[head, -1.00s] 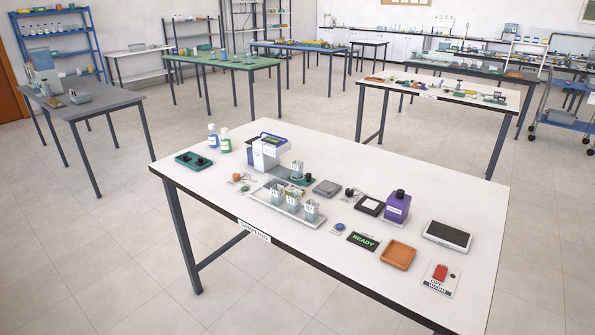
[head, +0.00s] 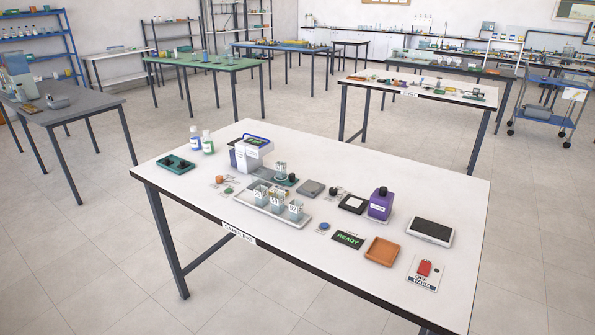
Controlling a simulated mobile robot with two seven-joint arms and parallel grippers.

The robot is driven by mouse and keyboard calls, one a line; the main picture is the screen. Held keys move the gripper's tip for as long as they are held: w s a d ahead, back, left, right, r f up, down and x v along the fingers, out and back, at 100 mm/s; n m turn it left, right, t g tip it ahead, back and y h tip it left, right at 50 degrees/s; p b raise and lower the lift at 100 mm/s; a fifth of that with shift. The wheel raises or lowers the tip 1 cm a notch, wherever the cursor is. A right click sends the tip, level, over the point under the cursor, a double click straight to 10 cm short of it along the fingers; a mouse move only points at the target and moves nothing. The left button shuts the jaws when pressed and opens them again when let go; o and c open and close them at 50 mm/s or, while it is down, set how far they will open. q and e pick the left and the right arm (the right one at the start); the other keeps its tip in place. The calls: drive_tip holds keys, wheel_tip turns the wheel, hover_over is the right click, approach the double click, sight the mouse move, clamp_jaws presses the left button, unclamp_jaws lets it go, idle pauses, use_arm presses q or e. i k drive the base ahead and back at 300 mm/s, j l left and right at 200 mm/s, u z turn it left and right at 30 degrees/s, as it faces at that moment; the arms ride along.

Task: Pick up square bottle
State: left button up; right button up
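A purple square bottle (head: 380,205) with a dark cap and a pale label stands upright on the white table (head: 330,155), right of its middle. It stands just right of a black-framed square pad (head: 352,204) and behind an orange tray (head: 381,251). Nothing covers the bottle. Neither of my grippers is in view.
A black-topped block (head: 431,232) and a red switch plate (head: 426,272) lie right. Open floor surrounds the table.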

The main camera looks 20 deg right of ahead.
sight(281, 165)
drive_tip(key=i+j+z, duration=0.2)
drive_tip(key=z, duration=0.25)
drive_tip(key=i+j+z, duration=0.15)
drive_tip(key=z, duration=0.3)
drive_tip(key=i+j+z, duration=0.2)
drive_tip(key=j, duration=0.3)
drive_tip(key=j+z, duration=0.15)
drive_tip(key=j, duration=0.3)
drive_tip(key=i+j, duration=0.1)
drive_tip(key=j, duration=0.35)
drive_tip(key=i+j+z, duration=0.15)
drive_tip(key=j, duration=0.3)
